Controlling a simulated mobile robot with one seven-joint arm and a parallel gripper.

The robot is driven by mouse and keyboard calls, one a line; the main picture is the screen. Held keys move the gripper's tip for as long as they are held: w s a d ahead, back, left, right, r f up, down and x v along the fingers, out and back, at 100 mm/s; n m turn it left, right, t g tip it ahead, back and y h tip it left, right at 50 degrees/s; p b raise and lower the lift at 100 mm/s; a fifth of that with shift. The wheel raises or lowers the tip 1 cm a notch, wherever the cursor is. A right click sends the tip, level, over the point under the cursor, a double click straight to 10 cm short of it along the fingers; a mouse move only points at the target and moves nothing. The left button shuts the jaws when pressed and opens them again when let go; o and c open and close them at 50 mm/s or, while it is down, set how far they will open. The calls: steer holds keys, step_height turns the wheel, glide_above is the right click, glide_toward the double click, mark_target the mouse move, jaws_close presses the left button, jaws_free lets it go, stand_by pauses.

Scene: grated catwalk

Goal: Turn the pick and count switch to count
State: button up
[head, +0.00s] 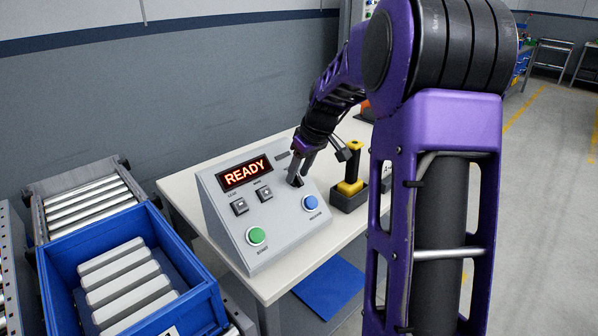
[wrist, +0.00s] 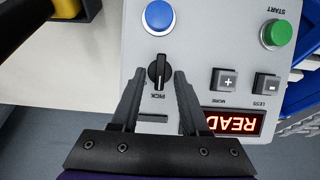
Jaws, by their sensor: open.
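The pick and count switch is a black rotary knob (wrist: 159,72) on the sloped face of a grey control box (head: 228,216). In the wrist view the label PICK shows just below the knob, and the knob's handle lies nearly along the line toward that label. A COUNT label cannot be made out. My gripper (wrist: 157,78) is open, with its two fingers on either side of the knob's lower part. I cannot tell whether they touch it. In the head view my gripper (head: 299,178) is over the box's upper right, and the fingers mostly hide the knob.
The box has a READY display (head: 246,173), a green button (head: 256,236), a blue button (head: 310,203) and two small square keys. A yellow and black device (head: 350,178) stands close to the right. A blue bin (head: 75,244) with pale bars is at left.

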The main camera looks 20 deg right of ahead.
jaws_close()
steer(key=shift+r, duration=0.1)
stand_by(0.4)
steer(key=shift+d+m+y+p, duration=0.1)
steer(key=shift+m+y+p, duration=0.2)
steer(key=shift+m+p, duration=0.35)
steer(key=m, duration=0.1)
steer(key=m+y+p, duration=0.1)
steer(key=m, duration=0.1)
steer(key=shift+w+d, duration=0.1)
steer(key=shift+d, duration=0.1)
steer(key=m, duration=0.1)
steer(key=m+y, duration=0.1)
steer(key=m, duration=0.1)
steer(key=shift+d+y+p, duration=0.2)
steer(key=shift+y+p, duration=0.1)
steer(key=shift+p, duration=0.05)
steer(key=shift+d+f+m+y, duration=0.15)
steer(key=shift+m+y, duration=0.15)
steer(key=shift+m, duration=0.45)
steer(key=shift+f+m+y, duration=0.15)
steer(key=shift+m+y, duration=0.15)
steer(key=shift+m, duration=0.4)
